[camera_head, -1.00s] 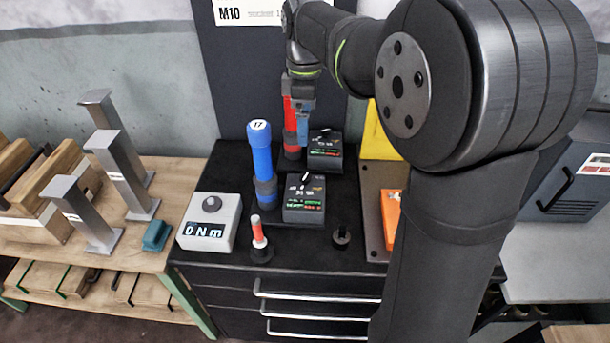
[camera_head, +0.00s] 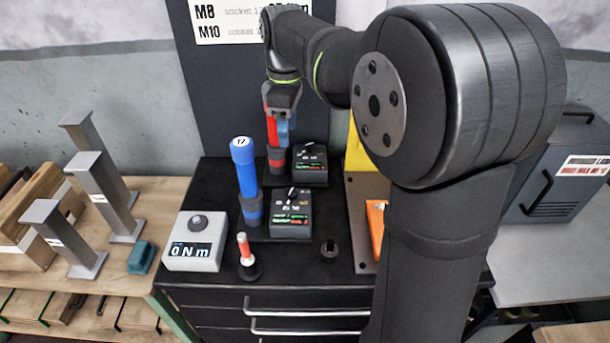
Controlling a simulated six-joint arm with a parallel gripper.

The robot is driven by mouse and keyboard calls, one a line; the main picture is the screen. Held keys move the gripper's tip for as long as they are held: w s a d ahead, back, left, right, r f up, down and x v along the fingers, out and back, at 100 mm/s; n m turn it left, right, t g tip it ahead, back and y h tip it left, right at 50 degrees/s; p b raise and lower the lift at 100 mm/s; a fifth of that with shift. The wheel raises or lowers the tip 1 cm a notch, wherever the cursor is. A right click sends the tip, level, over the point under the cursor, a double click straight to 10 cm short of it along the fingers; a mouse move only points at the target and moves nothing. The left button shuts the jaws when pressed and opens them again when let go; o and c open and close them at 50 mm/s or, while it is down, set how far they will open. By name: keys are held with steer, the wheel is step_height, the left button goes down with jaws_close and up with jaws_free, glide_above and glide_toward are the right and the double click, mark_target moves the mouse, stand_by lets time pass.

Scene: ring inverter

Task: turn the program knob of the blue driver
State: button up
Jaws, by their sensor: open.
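The blue driver (camera_head: 247,178) stands upright near the back of the black cabinet top, with "17" on its white cap. Beside it on the right is a dark program box (camera_head: 291,221) with a small lit display, topped by a knob (camera_head: 291,193) with a pale pointer. A red driver (camera_head: 275,137) stands behind, next to a second similar box (camera_head: 311,168). My gripper (camera_head: 282,121) points down at the red driver's upper part, behind and above the blue driver's box. It is open; its fingertips are small and partly merge with the red driver, so contact cannot be told.
A grey meter (camera_head: 195,254) reads "0 Nm" at front left. A red-and-white piece in a black stand (camera_head: 246,257) and a small dark post (camera_head: 329,248) stand at the front. A wooden bench (camera_head: 150,205) with metal posts is left; an orange item (camera_head: 376,222) lies right.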

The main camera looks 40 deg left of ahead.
mark_target(291, 191)
step_height(291, 191, down, 18)
steer(key=m, duration=2.1)
steer(key=shift+d+f, duration=0.1)
steer(key=shift+f, duration=0.1)
steer(key=c, duration=1)
steer(key=shift+o, duration=0.2)
